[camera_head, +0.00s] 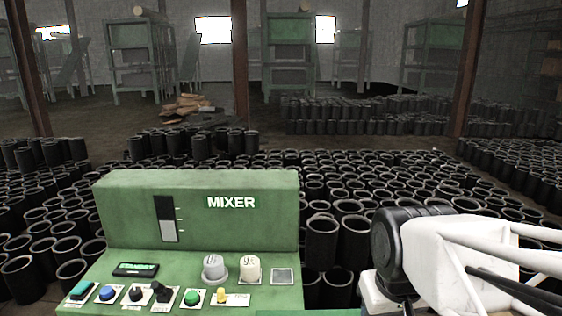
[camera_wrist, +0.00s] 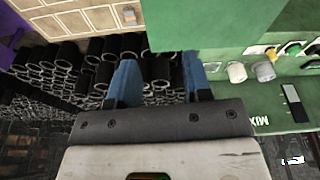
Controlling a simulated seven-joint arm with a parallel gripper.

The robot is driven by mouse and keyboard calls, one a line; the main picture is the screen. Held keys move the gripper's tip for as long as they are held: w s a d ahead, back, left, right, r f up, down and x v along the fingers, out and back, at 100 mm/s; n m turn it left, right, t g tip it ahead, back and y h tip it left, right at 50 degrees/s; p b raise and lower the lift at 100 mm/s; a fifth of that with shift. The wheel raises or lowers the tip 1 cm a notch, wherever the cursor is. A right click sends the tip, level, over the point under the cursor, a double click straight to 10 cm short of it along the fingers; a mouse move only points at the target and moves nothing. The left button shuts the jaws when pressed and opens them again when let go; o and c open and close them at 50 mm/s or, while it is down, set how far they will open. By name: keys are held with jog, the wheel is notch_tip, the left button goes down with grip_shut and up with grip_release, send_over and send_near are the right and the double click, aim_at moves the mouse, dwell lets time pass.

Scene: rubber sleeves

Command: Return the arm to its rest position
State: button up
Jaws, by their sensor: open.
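My gripper (camera_wrist: 158,85) shows in the wrist view with two blue fingers set wide apart. Nothing is between the fingers; black sleeves show beyond them. In the head view only my white and black arm shows at the lower right, and the fingers are out of sight there. The green mixer panel (camera_head: 130,215) stands front left in the head view. It also shows at the upper right of the wrist view (camera_wrist: 225,100), to the right of my fingers and apart from them.
The panel carries several buttons and knobs, among them a green button (camera_head: 194,297) and a pale knob (camera_head: 250,267). Black rubber sleeves (camera_head: 400,180) stand densely over the floor behind and beside it. Green shelving (camera_head: 290,60) and brown posts (camera_head: 240,70) stand farther back.

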jog(key=shift+s+d+f+m, duration=0.15)
jog(key=shift+s+d+m, duration=0.25)
jog(key=shift+s, duration=0.35)
jog(key=shift+s+d+f+m, duration=0.1)
jog(key=shift+s+d+m, duration=0.1)
jog(key=shift+s+d, duration=0.4)
jog(key=shift+s+a, duration=0.15)
dwell(2.2)
